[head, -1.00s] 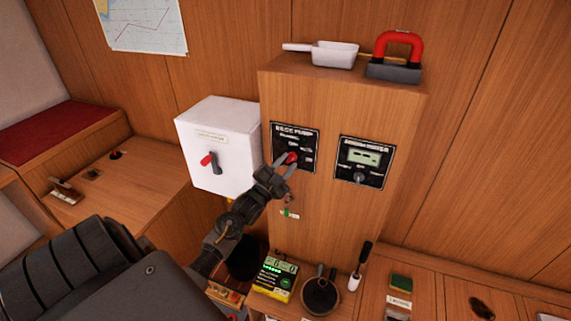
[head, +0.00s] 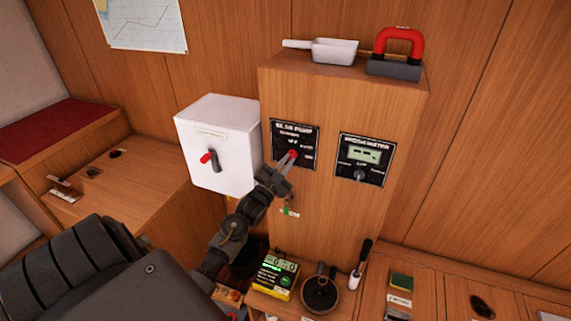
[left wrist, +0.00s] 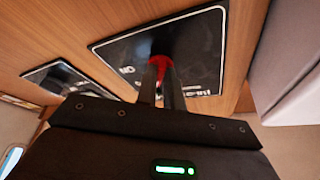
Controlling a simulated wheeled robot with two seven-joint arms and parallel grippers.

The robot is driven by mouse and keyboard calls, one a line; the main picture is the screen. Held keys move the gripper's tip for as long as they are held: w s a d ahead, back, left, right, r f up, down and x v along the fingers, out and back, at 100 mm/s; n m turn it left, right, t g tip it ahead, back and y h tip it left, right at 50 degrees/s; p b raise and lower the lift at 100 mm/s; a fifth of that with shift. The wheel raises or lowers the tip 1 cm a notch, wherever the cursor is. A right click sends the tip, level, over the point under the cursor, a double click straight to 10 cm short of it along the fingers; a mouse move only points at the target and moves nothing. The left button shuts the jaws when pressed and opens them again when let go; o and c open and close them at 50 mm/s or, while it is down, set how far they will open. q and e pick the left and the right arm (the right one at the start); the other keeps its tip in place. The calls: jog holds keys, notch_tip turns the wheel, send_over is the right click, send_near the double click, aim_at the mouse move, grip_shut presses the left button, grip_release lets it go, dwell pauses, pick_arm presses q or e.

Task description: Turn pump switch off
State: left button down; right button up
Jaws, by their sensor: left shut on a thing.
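The pump switch panel (head: 303,133) is a black plate on the front of the wooden cabinet, with white lettering. Its red switch knob (head: 293,154) sits near the middle of the plate. My left gripper (head: 288,160) is at the panel, with its fingers shut on the red knob. In the left wrist view the two fingers reach up to the red knob (left wrist: 162,66) on the black panel (left wrist: 205,40) and partly cover it. Which marking the knob points at is too small to tell. My right gripper is not in view.
A second black panel with a display (head: 365,157) is to the right. A white box (head: 228,125) with a red-tipped lever is to the left. A white scoop (head: 333,51) and a red-handled magnet (head: 397,45) lie on top. A pan (head: 320,295) stands below.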

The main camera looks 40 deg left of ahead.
pick_arm(q)
jog(key=shift+w+d+f+n+y+b, duration=0.1)
jog(key=shift+n+y, duration=0.75)
jog(key=shift+n, duration=0.8)
jog(key=shift+s+d+r+n+y+b, duration=0.15)
jog(key=shift+n+y, duration=0.75)
jog(key=shift+n, duration=0.7)
jog(key=shift+w+d+f+n+y+b, duration=0.15)
jog(key=shift+n+y, duration=0.7)
jog(key=shift+n, duration=0.8)
jog(key=c, duration=1.5)
grip_release()
jog(key=shift+b+v, duration=1.65)
jog(key=shift+v, duration=3.8)
